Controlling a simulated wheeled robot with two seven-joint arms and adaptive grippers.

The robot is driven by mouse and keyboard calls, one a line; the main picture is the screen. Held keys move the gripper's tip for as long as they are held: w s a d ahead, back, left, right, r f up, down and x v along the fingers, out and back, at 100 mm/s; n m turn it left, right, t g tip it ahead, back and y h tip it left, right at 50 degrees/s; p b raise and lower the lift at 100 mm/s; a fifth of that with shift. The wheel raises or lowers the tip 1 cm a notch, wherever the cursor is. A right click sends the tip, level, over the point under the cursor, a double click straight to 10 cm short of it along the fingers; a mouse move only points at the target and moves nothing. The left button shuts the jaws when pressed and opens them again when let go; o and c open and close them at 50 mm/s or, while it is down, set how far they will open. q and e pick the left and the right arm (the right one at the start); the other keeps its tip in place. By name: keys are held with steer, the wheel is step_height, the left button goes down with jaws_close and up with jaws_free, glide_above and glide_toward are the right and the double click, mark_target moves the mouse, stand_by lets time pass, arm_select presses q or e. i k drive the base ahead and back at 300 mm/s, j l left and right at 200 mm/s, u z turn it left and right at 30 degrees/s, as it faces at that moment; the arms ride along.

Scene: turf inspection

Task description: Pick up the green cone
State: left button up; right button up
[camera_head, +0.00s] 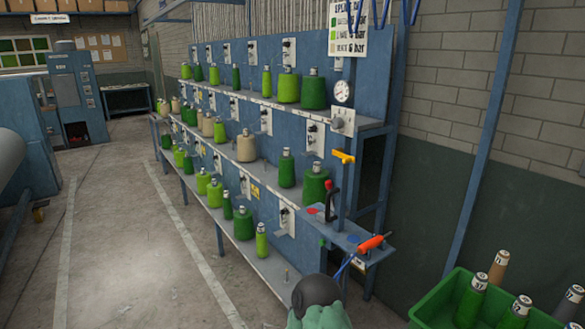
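Several green cones stand upright on a long blue rack, in rows on its shelves, in shades from lime to dark green. On the upper shelf at right are a large dark green cone (314,93) and a lime cone (288,87). On the middle shelf, a dark green cone (315,186) stands near the rack's near end. On the low shelf are a slim light green cone (261,240) and a wider green cone (243,225). Which one is meant, I cannot tell. Neither of my grippers shows.
A green crate (437,306) at bottom right holds numbered tubes, one green (471,299). An orange-red handled tool (371,243) lies on the rack's end ledge (345,237). A dark rounded shape at the bottom edge is unclear. The floor (130,240) left of the rack is clear.

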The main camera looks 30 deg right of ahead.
mark_target(286, 169)
steer(key=i+l+z, duration=0.25)
steer(key=i, duration=0.75)
steer(key=i+l+z, duration=0.1)
steer(key=i+z, duration=0.15)
steer(key=i, duration=0.8)
